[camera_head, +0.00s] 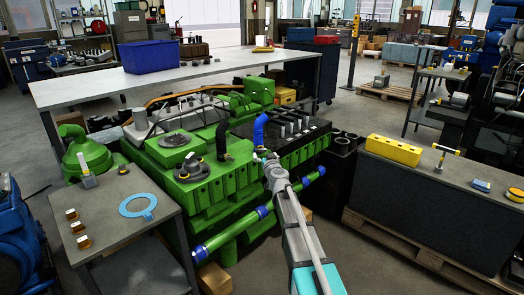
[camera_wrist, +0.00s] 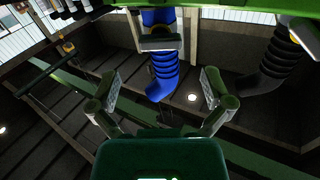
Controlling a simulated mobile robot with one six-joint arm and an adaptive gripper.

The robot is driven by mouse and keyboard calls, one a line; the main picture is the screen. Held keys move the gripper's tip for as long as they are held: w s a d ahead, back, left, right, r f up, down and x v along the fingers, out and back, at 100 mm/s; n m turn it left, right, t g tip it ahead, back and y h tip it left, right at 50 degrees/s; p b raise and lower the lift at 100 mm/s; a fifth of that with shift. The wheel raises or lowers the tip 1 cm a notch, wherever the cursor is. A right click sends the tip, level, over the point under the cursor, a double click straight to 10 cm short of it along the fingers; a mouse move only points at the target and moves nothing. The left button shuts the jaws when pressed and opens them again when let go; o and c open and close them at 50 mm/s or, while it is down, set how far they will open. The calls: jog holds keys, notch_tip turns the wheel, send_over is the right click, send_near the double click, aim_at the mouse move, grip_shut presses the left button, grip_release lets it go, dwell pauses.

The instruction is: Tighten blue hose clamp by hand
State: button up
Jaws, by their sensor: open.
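A blue ribbed hose (camera_head: 259,131) rises from the green engine (camera_head: 212,185) in the head view. In the wrist view the blue hose (camera_wrist: 164,72) hangs in the middle, with a grey block-like fitting (camera_wrist: 160,42), seemingly its clamp, across its upper part. My gripper (camera_wrist: 162,90) is open, one finger on each side of the hose's lower curved end, and I see no contact. In the head view my gripper (camera_head: 265,157) is just below the hose; its fingers are too small to make out there.
A black hose (camera_head: 221,139) stands left of the blue one; a black ribbed hose (camera_wrist: 268,68) shows at right in the wrist view. A green pipe with blue bands (camera_head: 240,228) runs along the engine front. A grey bench (camera_head: 120,208) stands left, a workbench (camera_head: 440,172) right.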

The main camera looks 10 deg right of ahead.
aim_at(263, 150)
jog(key=shift+w+a, duration=0.15)
jog(key=shift+w, duration=1.15)
jog(key=shift+w+a, duration=0.1)
jog(key=shift+w, duration=1.15)
jog(key=c, duration=1.1)
jog(key=shift+d, duration=0.1)
jog(key=shift+c, duration=0.3)
jog(key=shift+m, duration=0.3)
jog(key=m, duration=0.8)
jog(key=shift+d+f, duration=0.1)
